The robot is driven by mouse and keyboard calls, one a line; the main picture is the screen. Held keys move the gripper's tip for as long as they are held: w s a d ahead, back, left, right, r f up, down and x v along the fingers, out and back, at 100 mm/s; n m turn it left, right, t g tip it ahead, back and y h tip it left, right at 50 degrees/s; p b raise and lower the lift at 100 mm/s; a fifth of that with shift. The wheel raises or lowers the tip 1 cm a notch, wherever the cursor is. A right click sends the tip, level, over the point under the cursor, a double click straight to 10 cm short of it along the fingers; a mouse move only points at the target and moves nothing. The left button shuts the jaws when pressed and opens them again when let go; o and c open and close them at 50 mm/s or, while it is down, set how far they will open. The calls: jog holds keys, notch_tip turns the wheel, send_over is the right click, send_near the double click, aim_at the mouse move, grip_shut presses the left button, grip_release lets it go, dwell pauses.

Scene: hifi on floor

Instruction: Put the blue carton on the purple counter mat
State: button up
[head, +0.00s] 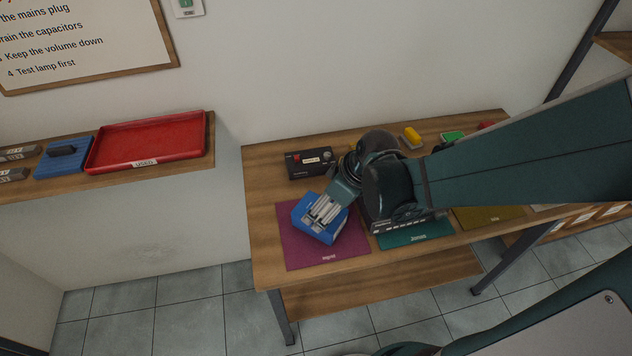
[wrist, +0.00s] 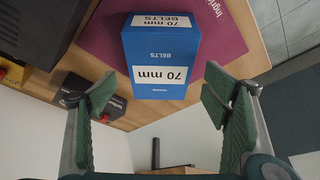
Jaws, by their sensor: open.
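The blue carton (head: 311,226) sits on the purple counter mat (head: 296,258), turned at an angle to the mat's edges. In the wrist view the carton (wrist: 160,52) shows white labels reading "70 mm" and "BELTS", and the purple mat (wrist: 222,35) shows behind and beside it. My gripper (head: 328,207) is over the carton in the head view. In the wrist view my gripper (wrist: 162,98) is open, with one finger to each side and clear space between each finger and the carton. The mat under the carton is hidden.
A black device (head: 309,163) stands behind the mat. A teal mat (head: 415,236) lies to the right, partly under my arm. A yellow item (head: 411,136) and a green item (head: 452,136) lie at the back. A red tray (head: 150,138) is on the left shelf.

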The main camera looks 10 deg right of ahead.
jog(key=v, duration=0.7)
jog(key=shift+p, duration=0.45)
jog(key=shift+r, duration=0.1)
jog(key=shift+r, duration=0.1)
dwell(0.5)
jog(key=s+d+r+m+t+h, duration=0.1)
jog(key=s+d+r+m+t, duration=0.1)
jog(key=r, duration=0.4)
jog(key=s+d+r+m+t+h, duration=0.2)
jog(key=s+r+m, duration=0.2)
jog(key=r+m, duration=0.2)
jog(key=shift+d+r+m, duration=0.25)
jog(key=shift+d+m, duration=0.15)
jog(key=shift+m, duration=0.1)
